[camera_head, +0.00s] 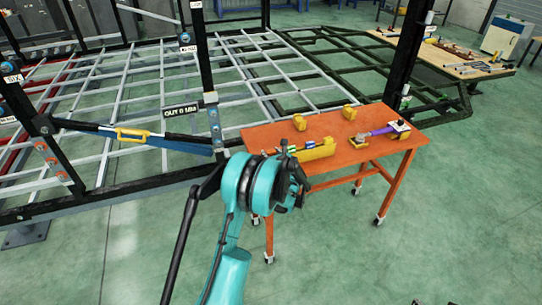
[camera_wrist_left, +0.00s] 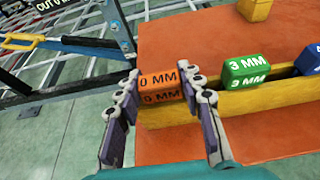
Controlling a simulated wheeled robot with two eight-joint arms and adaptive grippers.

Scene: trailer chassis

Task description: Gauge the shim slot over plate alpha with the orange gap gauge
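The orange gap gauge (camera_wrist_left: 158,87), lettered "0 MM" with its left edge covered by a finger, is at the left end of a yellow rack (camera_wrist_left: 245,106). My left gripper (camera_wrist_left: 161,98) has one finger against each side of it, with no gap showing. In the head view my left gripper (camera_head: 286,160) is at the near left edge of the orange table and hides the gauge. I cannot tell whether the gauge still rests in the rack. No plate lettered alpha can be read.
A green "3 MM" gauge (camera_wrist_left: 247,72) and a blue gauge (camera_wrist_left: 309,60) sit to the right in the rack. The orange table (camera_head: 355,155) also holds yellow blocks (camera_head: 349,112) and a purple-handled tool (camera_head: 381,131). The dark chassis frame (camera_head: 120,188) stands left of it.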

